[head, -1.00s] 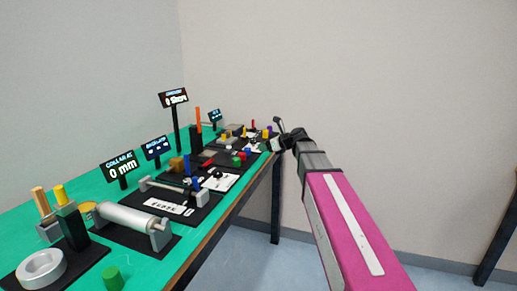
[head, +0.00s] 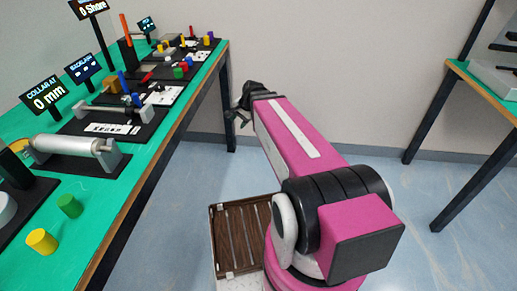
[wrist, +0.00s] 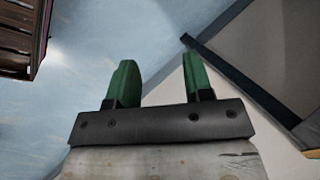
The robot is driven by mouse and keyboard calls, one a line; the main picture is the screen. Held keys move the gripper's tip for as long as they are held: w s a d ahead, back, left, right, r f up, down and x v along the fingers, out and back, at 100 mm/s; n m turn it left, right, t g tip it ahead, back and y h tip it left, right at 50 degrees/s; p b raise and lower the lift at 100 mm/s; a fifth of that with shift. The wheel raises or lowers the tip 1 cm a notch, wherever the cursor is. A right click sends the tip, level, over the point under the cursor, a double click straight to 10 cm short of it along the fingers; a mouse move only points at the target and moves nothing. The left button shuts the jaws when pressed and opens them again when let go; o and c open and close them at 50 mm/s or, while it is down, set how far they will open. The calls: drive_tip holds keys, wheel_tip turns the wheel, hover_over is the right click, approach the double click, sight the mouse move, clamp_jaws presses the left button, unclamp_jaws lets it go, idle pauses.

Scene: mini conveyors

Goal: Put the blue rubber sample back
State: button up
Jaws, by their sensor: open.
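Among the small coloured cylinders on a dark board in the middle of the green bench, a blue piece (head: 184,66) sits close to a green one (head: 178,73) and a red one. It may be the blue rubber sample, but it is too small to be sure. Another blue piece (head: 136,100) stands nearer, by a metal rod fixture. My gripper (head: 238,116) is off the bench's right edge, above the floor and apart from the samples. In the wrist view its green fingers (wrist: 160,78) are apart with nothing between them.
The green bench (head: 110,210) runs along the left, with signs, including a "0 Share" one (head: 90,8) and a "COLLAR AT 0 mm" one (head: 43,95). A brown slatted crate (head: 212,240) is beside my base. Another table (head: 485,85) stands right. Open floor lies between.

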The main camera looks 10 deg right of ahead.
drive_tip(key=s+d+f+n+g+h, duration=0.2)
drive_tip(key=s+d+f+n+h, duration=0.2)
drive_tip(key=s, duration=0.7)
wheel_tip(320, 180, down, 4)
drive_tip(key=d+n, duration=0.2)
drive_tip(key=n, duration=0.3)
drive_tip(key=shift+g, duration=0.3)
drive_tip(key=shift+d, duration=0.1)
